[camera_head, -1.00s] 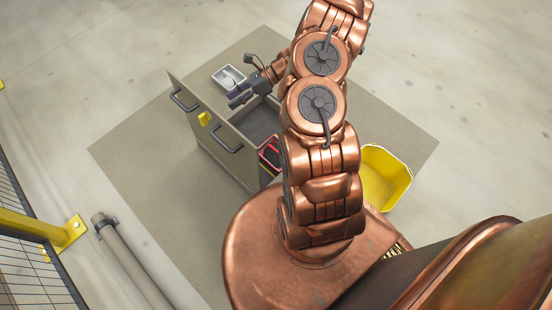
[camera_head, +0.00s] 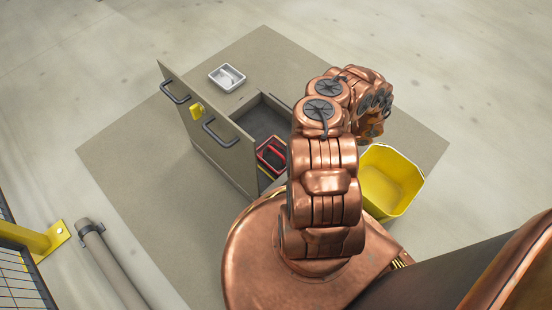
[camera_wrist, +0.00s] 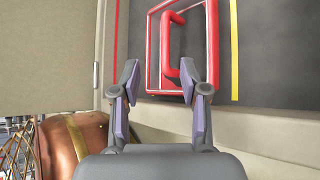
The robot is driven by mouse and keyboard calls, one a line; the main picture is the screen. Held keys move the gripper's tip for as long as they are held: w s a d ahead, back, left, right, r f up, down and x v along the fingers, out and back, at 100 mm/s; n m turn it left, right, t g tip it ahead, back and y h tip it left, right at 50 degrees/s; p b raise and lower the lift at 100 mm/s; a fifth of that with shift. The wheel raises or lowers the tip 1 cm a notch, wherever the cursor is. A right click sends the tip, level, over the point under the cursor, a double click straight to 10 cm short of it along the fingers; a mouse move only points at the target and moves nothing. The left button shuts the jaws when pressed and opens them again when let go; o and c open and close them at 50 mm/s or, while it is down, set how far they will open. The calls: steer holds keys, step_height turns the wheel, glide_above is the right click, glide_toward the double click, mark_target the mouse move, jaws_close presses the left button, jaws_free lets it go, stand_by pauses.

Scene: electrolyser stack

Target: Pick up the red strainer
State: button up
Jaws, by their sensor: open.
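The red strainer (camera_head: 271,147) lies in the open drawer with a dark grey floor, at the drawer's near end in the head view. In the wrist view the red strainer (camera_wrist: 166,42) shows as a rectangular red rim with a thick red handle over it. My gripper (camera_wrist: 160,76) is open, its two fingers on either side of the lower part of the strainer in that view. Nothing is between the fingertips that I can see held. How far the fingertips are above the strainer I cannot tell. In the head view my gripper is hidden behind my arm.
The drawer (camera_head: 262,115) belongs to a beige cabinet with dark handles and a yellow piece (camera_head: 197,109) on its front. A yellow bin (camera_head: 388,182) stands right of my arm. A yellow strip (camera_wrist: 235,50) runs beside the strainer.

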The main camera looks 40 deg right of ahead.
mark_target(280, 152)
steer(key=b+x, duration=0.1)
steer(key=x, duration=0.1)
steer(key=b+x, duration=0.1)
steer(key=x, duration=0.1)
steer(key=b+x, duration=0.1)
steer(key=x, duration=0.2)
steer(key=shift+d+f, duration=0.35)
steer(key=shift+f, duration=0.05)
steer(key=shift+w+a+f, duration=0.1)
steer(key=shift+w+a, duration=0.1)
steer(key=shift+a, duration=0.05)
jaws_close()
